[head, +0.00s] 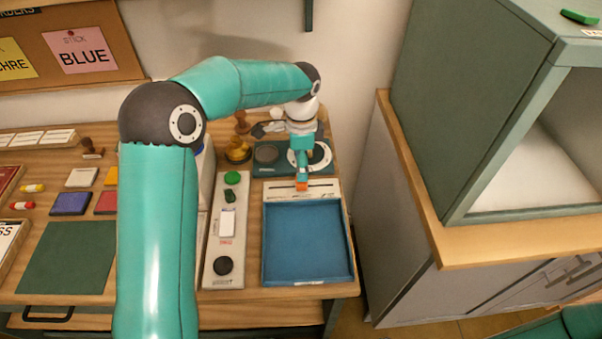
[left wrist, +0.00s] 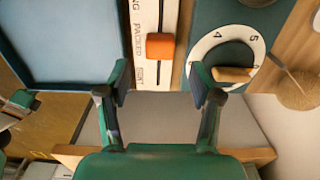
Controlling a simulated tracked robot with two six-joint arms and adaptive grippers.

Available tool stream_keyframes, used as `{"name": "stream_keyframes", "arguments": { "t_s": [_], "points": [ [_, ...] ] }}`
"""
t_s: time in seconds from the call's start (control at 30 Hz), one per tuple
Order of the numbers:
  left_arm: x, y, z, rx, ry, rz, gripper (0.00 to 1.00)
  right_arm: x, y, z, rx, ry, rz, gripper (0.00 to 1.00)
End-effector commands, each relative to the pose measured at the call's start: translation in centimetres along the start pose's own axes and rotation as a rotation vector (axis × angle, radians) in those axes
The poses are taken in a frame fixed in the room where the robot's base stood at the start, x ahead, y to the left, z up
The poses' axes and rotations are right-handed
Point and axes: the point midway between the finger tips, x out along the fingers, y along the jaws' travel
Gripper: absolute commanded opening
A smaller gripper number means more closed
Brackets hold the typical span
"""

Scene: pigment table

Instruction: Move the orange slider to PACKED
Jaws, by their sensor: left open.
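The orange slider (left wrist: 160,47) sits on a white strip (left wrist: 173,14) with a dark slot. In the left wrist view, printed labels run along the strip; one reads PACKED and a shorter one is partly legible. The slider is beside the end of the PACKED label nearer the shorter one; I cannot tell its exact setting. My left gripper (left wrist: 159,88) is open, its fingers apart and empty, with the slider between and beyond the tips in that view. In the head view the left gripper (head: 302,172) is right at the orange slider (head: 302,185).
A blue tray (head: 307,282) lies in front of the strip. A green dial panel (head: 266,171) with a numbered white ring stands behind it. A white panel (head: 210,272) with green and black buttons is left of the tray. A green cabinet (head: 450,110) stands at right.

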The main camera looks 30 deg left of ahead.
Motion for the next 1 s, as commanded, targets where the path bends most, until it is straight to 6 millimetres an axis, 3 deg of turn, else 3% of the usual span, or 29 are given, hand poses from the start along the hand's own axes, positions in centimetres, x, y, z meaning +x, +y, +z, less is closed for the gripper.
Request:
{"name": "stream_keyframes", "arguments": {
  "t_s": [0.1,0.33,1.0],
  "points": [
    [-2.5,-0.1,-0.1,-0.001,0.002,-0.004,0.65,0.0,0.0,0.0,0.000,0.000,0.000,0.97],
    [-5.4,-0.1,0.0,0.000,0.001,-0.002,0.65,0.0,0.0,0.0,0.000,0.000,0.000,0.97],
    [-6.3,0.0,0.0,0.000,0.000,-0.001,0.65,-0.3,-0.1,0.0,0.000,0.000,0.000,0.97]
  ]
}}
